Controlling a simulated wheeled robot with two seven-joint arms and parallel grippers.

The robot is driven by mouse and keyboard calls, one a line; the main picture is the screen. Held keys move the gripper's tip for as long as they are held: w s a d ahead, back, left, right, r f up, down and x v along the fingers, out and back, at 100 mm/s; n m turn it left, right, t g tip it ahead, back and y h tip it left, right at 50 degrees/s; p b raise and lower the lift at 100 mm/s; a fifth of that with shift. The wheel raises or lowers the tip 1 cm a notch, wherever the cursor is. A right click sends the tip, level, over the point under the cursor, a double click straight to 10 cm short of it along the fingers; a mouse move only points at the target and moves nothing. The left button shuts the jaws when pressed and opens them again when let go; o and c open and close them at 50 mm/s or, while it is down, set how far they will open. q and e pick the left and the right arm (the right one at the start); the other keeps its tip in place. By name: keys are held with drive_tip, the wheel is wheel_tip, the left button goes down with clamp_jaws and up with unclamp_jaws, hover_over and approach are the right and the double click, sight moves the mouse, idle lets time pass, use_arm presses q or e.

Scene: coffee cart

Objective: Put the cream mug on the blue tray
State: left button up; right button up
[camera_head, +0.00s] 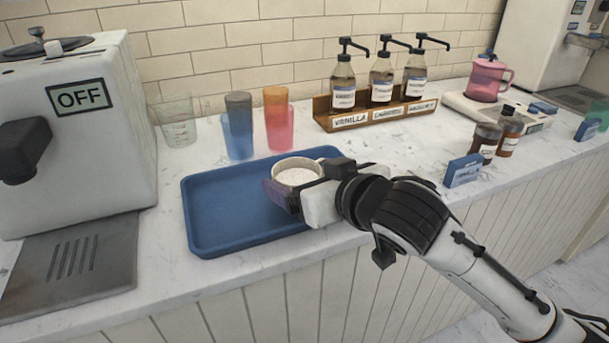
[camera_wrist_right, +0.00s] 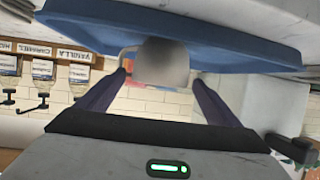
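The cream mug (camera_head: 297,173) is upright over the right part of the blue tray (camera_head: 205,240), its round opening facing up. I cannot tell whether its base rests on the tray. My right gripper (camera_head: 284,193) is at the mug, and a purple finger hides its lower front. In the right wrist view, which is upside down, the mug (camera_wrist_right: 163,62) is a blurred grey shape between the two purple fingers (camera_wrist_right: 160,78). My left gripper is not in view.
A machine with an OFF sign (camera_head: 75,150) stands left of the tray. Blue (camera_head: 238,135) and pink (camera_head: 280,130) cups stand behind it, with a clear pitcher (camera_head: 178,125). A syrup rack (camera_head: 375,115) is behind right. The tray's left half is empty.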

drive_tip(key=shift+r, duration=0.25)
use_arm(q)
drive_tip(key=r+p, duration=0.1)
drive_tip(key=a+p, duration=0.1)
drive_tip(key=p, duration=0.1)
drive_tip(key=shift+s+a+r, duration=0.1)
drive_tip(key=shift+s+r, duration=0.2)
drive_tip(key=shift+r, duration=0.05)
use_arm(e)
drive_tip(key=v, duration=1.2)
drive_tip(key=shift+f, duration=0.1)
